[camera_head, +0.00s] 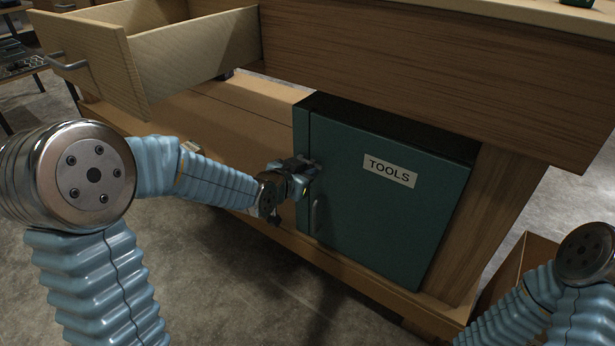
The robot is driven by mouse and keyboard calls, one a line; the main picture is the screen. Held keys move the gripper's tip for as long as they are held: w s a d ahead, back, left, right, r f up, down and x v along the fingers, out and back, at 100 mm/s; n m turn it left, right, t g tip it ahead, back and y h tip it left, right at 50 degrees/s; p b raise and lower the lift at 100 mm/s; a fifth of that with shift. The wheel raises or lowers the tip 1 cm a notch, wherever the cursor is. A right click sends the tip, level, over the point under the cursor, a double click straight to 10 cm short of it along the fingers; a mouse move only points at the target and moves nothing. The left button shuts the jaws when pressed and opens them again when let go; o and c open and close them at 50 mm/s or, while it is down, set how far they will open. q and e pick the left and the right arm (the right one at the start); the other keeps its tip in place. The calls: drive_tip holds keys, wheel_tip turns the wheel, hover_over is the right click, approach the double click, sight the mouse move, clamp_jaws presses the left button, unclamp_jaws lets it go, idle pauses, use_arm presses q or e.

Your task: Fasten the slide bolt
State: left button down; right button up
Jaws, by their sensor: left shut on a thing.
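The slide bolt (316,166) sits at the left edge of the dark green cabinet door (390,225), near its upper part, and is mostly hidden by my left gripper. The door carries a white "TOOLS" label (390,170) and a grey vertical handle (317,216) below the bolt. The door looks closed or nearly so. My left gripper (308,172) is at the bolt, shut on it. Whether the bolt is slid across cannot be told. My right arm shows at the lower right, but its gripper is out of view.
A wooden drawer (145,70) stands open at the upper left, above my left arm. The wooden bench top (500,15) overhangs the door. A brown open box (525,262) stands on the floor at the right. The grey floor in front is clear.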

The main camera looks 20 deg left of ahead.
use_arm(q)
drive_tip(key=c, duration=1)
unclamp_jaws()
drive_tip(key=shift+w+a, duration=0.1)
drive_tip(key=shift+a, duration=0.15)
drive_tip(key=shift+o, duration=0.2)
drive_tip(key=p+v, duration=0.2)
drive_tip(key=v, duration=1.1)
drive_tip(key=shift+s+r, duration=0.15)
drive_tip(key=shift+s, duration=0.25)
